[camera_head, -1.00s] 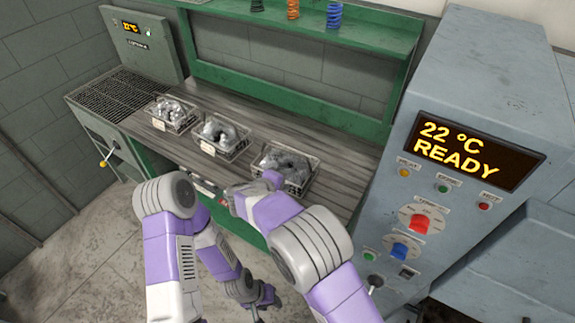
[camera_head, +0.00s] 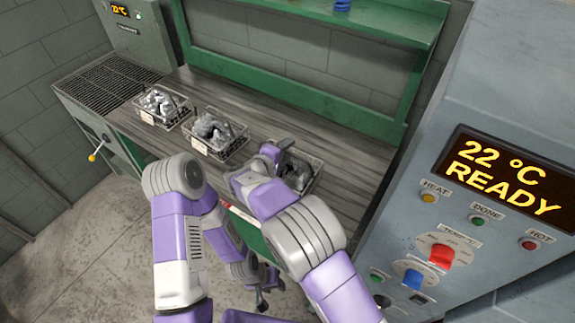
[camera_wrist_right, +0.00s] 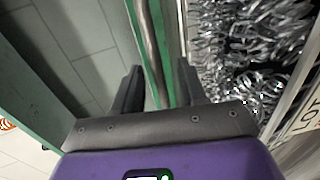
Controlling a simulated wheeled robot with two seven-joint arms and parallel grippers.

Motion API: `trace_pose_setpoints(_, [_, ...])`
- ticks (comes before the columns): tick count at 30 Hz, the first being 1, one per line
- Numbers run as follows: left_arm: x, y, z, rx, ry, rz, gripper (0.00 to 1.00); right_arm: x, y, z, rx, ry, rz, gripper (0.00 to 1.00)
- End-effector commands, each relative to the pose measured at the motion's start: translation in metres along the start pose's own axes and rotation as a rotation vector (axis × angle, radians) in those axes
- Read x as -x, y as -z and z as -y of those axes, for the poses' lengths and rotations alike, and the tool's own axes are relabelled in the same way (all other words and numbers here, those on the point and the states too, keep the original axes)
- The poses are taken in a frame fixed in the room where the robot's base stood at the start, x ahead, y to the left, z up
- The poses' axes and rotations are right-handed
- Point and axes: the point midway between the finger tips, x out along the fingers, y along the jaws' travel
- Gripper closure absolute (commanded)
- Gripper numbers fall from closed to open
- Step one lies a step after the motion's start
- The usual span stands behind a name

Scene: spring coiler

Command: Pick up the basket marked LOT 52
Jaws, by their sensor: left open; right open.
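My right gripper (camera_head: 271,151) is open at the right basket, and my forearm hides part of that basket. My left gripper (camera_head: 262,290) is open, low in front of the bench.
The wooden bench top (camera_head: 260,117) is clear behind the baskets, below a green frame with a shelf (camera_head: 390,28). A grate (camera_head: 105,82) lies at the left end. A grey control cabinet (camera_head: 455,110) reading "22 °C READY" stands close on the right.

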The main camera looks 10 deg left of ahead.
Motion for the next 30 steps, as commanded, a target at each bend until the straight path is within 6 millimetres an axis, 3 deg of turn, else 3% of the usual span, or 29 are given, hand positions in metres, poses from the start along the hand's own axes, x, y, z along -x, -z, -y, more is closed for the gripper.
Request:
trace_pose_setpoints(9, [0.0004,-0.0001,-0.0002,0.000,0.000,0.000,0.57,-0.0064,-0.0013,0.0033,0.001,0.000,-0.002,0.60])
trace_pose_setpoints(17, [0.0004,-0.0001,-0.0001,0.000,0.000,0.000,0.57,-0.0065,-0.0015,0.0033,0.001,0.001,-0.001,1.00])
trace_pose_setpoints(30, [0.0004,0.0000,-0.0002,0.000,0.000,0.000,0.57,-0.0065,-0.0017,0.0036,0.000,0.001,-0.001,1.00])
